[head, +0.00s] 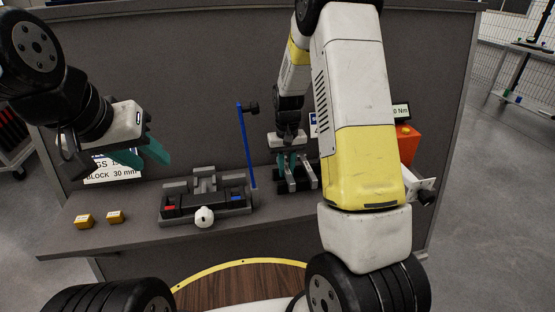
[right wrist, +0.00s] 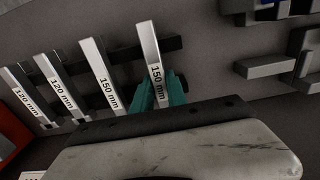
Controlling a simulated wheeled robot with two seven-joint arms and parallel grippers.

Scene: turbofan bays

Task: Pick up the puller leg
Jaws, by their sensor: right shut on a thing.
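Several pale metal puller legs stand in a row in the right wrist view. Two read 120 mm (right wrist: 58,80) and two read 150 mm (right wrist: 97,65). My right gripper (head: 289,163) is shut on the rightmost 150 mm leg (right wrist: 149,42), with a teal finger on each side of it. The held leg still stands at its place in the dark leg rack (right wrist: 173,43), in line with the others. In the head view the rack is partly hidden by my right arm. My left gripper (head: 142,156) is open and empty above the left part of the shelf.
A grey fixture (head: 180,215) with red and blue marks and a white knob (head: 204,217) sits mid-shelf. A blue upright rod (head: 246,145) stands between it and the rack. Two small yellow blocks (head: 84,221) lie at the left. An orange box (head: 408,146) is at the right.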

